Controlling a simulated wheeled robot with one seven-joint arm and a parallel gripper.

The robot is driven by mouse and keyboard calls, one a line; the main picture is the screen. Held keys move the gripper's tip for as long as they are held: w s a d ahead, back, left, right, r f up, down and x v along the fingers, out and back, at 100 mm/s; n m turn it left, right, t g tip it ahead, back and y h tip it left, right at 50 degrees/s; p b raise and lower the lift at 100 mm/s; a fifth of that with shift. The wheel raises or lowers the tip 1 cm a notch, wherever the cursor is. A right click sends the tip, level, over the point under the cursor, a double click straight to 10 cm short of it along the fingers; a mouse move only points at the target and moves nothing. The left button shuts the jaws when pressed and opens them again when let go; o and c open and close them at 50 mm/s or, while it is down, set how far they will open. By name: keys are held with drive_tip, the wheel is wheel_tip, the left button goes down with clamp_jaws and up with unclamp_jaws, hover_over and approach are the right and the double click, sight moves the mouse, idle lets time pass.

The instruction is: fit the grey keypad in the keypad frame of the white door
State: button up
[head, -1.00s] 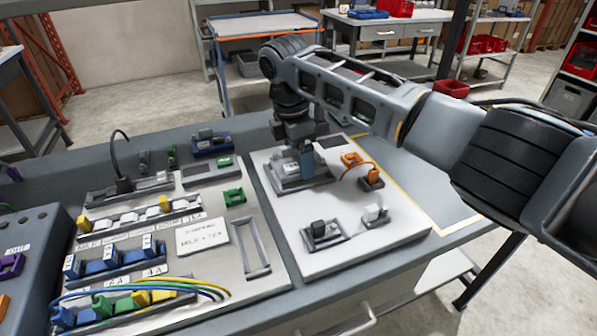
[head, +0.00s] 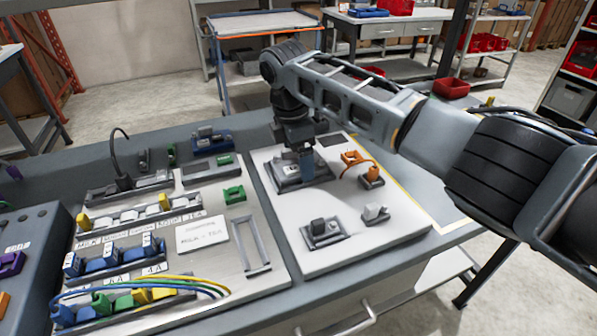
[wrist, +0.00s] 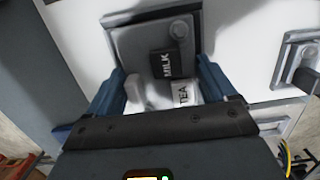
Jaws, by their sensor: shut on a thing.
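The white door (head: 345,205) lies flat on the bench as a pale panel. At its far left part is the keypad frame (head: 287,186), a grey rim. My gripper (head: 304,168) points down over this frame, its blue fingers shut on the grey keypad. In the wrist view the keypad (wrist: 140,45) is a grey plate with a round knob, a dark key marked MILK and a white key marked TEA, between the fingers (wrist: 162,92). The keypad lies within or just over the rim; I cannot tell whether it is fully seated. My gripper hides its near edge.
An orange plug with a cable (head: 352,158) stands just right of my gripper. A board with blue, green and yellow parts (head: 215,265) lies left.

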drive_tip(key=shift+f, duration=0.25)
